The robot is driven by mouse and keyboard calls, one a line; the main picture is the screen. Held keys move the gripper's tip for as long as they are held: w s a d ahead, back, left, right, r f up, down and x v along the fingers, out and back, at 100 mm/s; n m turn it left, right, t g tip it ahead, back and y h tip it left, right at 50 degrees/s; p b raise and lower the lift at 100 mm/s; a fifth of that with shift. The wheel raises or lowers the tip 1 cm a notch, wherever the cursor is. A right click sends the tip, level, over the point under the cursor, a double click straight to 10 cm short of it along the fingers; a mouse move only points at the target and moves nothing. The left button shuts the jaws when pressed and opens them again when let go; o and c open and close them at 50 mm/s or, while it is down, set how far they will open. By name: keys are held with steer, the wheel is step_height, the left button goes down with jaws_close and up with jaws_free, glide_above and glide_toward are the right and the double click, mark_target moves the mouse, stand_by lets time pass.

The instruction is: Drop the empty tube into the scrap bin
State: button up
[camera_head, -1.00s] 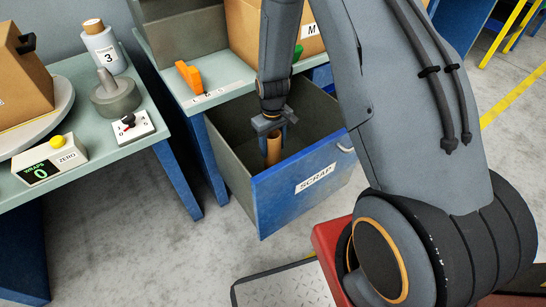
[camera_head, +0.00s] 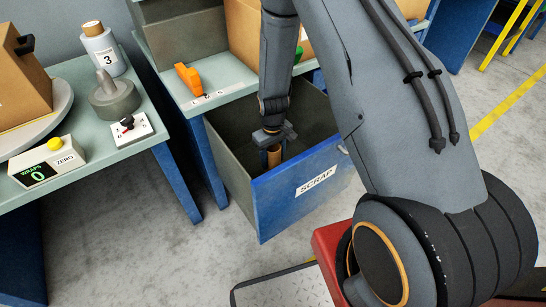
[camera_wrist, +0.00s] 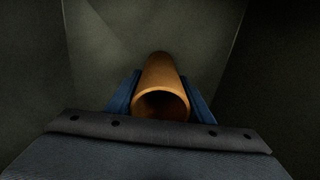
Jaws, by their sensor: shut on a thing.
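The empty tube (camera_head: 274,157) is a bare brown cylinder, held upright. The wrist view shows its open, hollow end (camera_wrist: 161,103). My gripper (camera_head: 272,143) is shut on the tube, with a blue finger on each side of it. The scrap bin (camera_head: 308,190) is a blue open drawer with a grey inside and a white SCRAP label. My gripper and the tube are down inside the bin's opening. The tube's lower end is hidden behind the bin's front wall in the head view, so I cannot tell if it touches the floor of the bin.
A bench (camera_head: 226,85) with an orange tool (camera_head: 188,78) and a cardboard box stands behind the bin.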

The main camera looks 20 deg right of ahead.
steer(key=shift+f, duration=0.2)
steer(key=o, duration=1)
steer(key=shift+o, duration=0.2)
steer(key=shift+r, duration=0.1)
step_height(320, 180, up, 14)
steer(key=f+p, duration=0.1)
steer(key=p, duration=0.1)
steer(key=s+a+r, duration=0.3)
steer(key=s+r, duration=0.1)
steer(key=r, duration=0.4)
steer(key=s+a+r, duration=0.2)
steer(key=s+r, duration=0.3)
steer(key=r, duration=0.4)
steer(key=s+a+r, duration=0.1)
steer(key=s+r, duration=0.4)
steer(key=s, duration=0.3)
steer(key=s+a+r+m, duration=0.1)
steer(key=s+r, duration=0.4)
steer(key=s, duration=0.3)
steer(key=shift+y, duration=0.3)
steer(key=shift+a, duration=0.1)
